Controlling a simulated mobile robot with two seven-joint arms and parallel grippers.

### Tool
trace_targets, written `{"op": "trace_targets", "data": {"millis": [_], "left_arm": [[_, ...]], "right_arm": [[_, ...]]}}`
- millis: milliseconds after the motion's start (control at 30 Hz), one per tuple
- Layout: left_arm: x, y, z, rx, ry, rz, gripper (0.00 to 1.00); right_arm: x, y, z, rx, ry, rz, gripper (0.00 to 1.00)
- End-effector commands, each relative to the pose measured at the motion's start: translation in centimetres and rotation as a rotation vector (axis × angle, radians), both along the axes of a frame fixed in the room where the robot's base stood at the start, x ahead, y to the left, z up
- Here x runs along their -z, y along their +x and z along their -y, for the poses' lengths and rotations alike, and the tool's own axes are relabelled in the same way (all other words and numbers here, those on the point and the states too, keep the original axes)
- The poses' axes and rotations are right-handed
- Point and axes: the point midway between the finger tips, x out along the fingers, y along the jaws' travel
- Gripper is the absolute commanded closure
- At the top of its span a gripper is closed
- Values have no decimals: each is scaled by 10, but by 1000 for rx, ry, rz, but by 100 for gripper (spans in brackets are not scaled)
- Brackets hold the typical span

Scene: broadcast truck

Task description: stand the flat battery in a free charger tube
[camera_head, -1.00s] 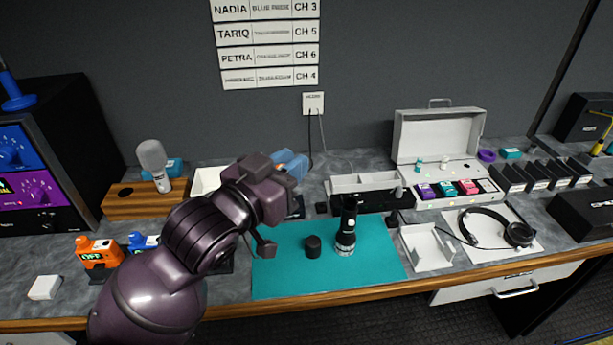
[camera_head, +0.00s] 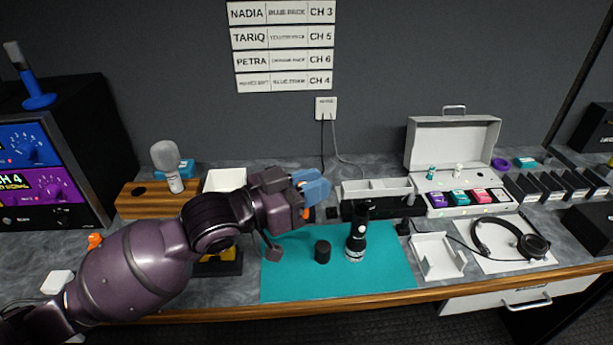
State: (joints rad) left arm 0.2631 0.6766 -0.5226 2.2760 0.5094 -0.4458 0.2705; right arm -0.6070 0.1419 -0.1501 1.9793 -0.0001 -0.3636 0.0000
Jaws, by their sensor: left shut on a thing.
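My left gripper (camera_head: 310,190) reaches in from the left and is shut, above the counter behind the teal mat (camera_head: 290,285). Blue parts show at its end, with a small orange bit (camera_head: 307,213) just below. I take the held thing to be the flat battery, but the gripper mostly hides it and its tilt cannot be told. I cannot clearly make out the charger tubes. My right gripper is not in view.
A grey divided tray (camera_head: 377,188) stands behind the torch. An open white case (camera_head: 455,145) is to its right, then a white holder (camera_head: 437,257) and headphones (camera_head: 512,240). A wooden microphone stand (camera_head: 150,200) is at left. The mat's front is clear.

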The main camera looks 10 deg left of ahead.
Motion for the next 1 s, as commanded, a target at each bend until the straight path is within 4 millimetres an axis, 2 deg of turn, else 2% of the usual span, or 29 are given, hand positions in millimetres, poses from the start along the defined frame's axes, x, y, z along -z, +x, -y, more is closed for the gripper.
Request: {"op": "trace_targets", "data": {"millis": [400,1000], "left_arm": [[21,8,10,208,8,3,100],[39,13,22,390,2,3,100]], "right_arm": [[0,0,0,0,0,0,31],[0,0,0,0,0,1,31]]}}
